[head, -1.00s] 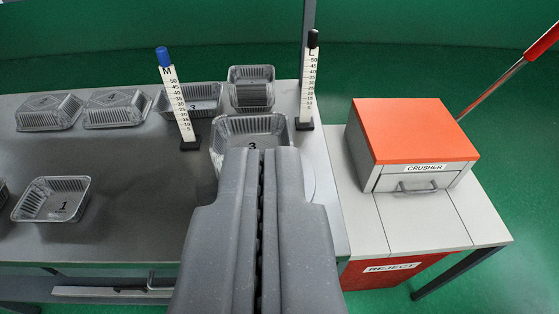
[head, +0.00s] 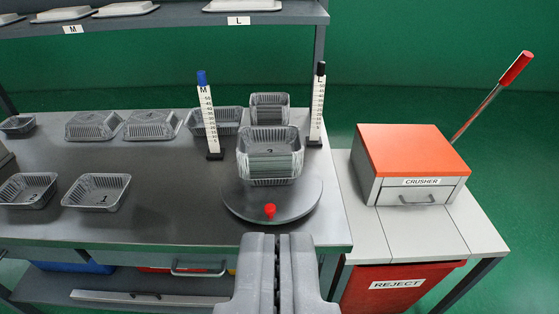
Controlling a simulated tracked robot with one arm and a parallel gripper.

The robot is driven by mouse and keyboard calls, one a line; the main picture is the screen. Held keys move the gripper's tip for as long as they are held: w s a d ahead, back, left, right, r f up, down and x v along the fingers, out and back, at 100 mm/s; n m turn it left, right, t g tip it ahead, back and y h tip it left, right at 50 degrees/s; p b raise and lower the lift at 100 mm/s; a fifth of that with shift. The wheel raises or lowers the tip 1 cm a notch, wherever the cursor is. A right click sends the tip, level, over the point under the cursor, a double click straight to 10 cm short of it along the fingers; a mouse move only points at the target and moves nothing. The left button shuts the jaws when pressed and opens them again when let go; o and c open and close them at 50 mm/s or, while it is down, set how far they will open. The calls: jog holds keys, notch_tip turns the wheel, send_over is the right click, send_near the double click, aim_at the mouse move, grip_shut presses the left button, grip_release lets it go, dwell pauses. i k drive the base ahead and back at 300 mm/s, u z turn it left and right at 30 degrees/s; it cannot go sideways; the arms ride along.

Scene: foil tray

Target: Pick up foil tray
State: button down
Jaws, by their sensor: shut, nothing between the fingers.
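Several foil trays stand on the grey bench. A stack of foil trays (head: 270,165) marked 3 sits on a round dark turntable (head: 240,206) that has a red knob at its front. Upright trays marked 1 (head: 97,193) and 2 (head: 28,190) are at the left front. Two upside-down trays (head: 93,126) (head: 152,125) lie further back. Another tray (head: 230,121) and a smaller stack (head: 269,107) are behind the gauges. My gripper (head: 278,238) is shut and empty, in front of the turntable and apart from the stack.
Two upright gauges, M (head: 208,118) and L (head: 317,105), flank the stack. An orange-topped crusher (head: 413,165) with a lever stands at right, above a red reject bin (head: 398,286). A shelf (head: 160,22) with lids runs along the back. The bench middle-left is clear.

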aim_at(92, 192)
jog(key=u, duration=0.25)
jog(key=i, duration=0.5)
jog(key=z, duration=1.8)
jog(key=k, duration=1.25)
jog(key=u, duration=1.1)
jog(key=i, duration=0.8)
